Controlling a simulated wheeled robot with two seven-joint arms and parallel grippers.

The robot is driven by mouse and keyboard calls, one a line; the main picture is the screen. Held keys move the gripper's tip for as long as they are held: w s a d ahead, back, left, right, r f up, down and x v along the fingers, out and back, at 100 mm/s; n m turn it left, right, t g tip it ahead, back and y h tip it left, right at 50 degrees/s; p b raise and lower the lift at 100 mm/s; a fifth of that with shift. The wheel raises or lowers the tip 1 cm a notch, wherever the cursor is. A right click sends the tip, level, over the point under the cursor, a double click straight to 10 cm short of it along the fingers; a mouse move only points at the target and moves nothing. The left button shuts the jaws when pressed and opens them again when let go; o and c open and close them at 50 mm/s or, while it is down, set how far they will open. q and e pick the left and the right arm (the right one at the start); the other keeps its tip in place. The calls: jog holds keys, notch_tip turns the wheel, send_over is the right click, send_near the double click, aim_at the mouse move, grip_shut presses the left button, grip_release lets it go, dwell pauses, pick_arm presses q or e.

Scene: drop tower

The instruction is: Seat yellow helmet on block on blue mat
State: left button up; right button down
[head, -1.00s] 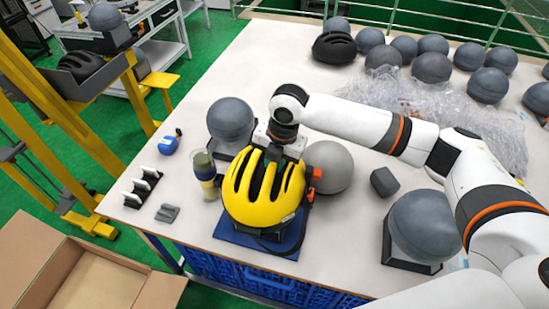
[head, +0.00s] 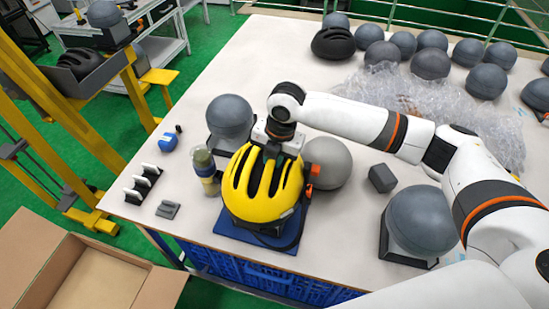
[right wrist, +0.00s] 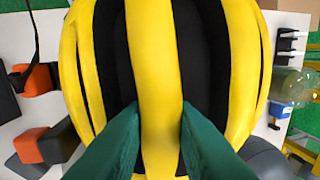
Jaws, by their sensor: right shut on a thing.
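The yellow helmet (head: 262,186) with black vents is over the blue mat (head: 230,232) at the table's front edge. My right gripper (head: 273,150) reaches it from above and behind. In the right wrist view its green fingers (right wrist: 160,130) are shut on a yellow rib of the helmet (right wrist: 155,60). The block under the helmet is hidden, so I cannot tell whether the helmet rests on it. A dark strap hangs at the helmet's lower right. My left gripper is not in view.
A dark headform (head: 230,118) stands behind the mat, and a grey ball (head: 327,163) lies close right of the helmet. A bottle (head: 205,170) stands close left. Another headform (head: 418,222) stands at right. An open carton (head: 85,275) is at lower left.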

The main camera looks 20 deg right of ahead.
jog(key=shift+s+a+f, duration=0.15)
jog(key=shift+s+f, duration=0.05)
jog(key=shift+f, duration=0.1)
jog(key=c, duration=1.2)
grip_release()
jog(key=c, duration=0.4)
jog(key=shift+o, duration=0.3)
jog(key=shift+a+r, duration=0.1)
jog(key=shift+r, duration=0.05)
jog(key=shift+w+a+r+p, duration=0.15)
jog(key=shift+w+r+p, duration=0.2)
jog(key=shift+r+p, duration=0.45)
jog(key=shift+d+r+p, duration=0.2)
jog(key=shift+r+p, duration=0.1)
jog(key=shift+p, duration=0.2)
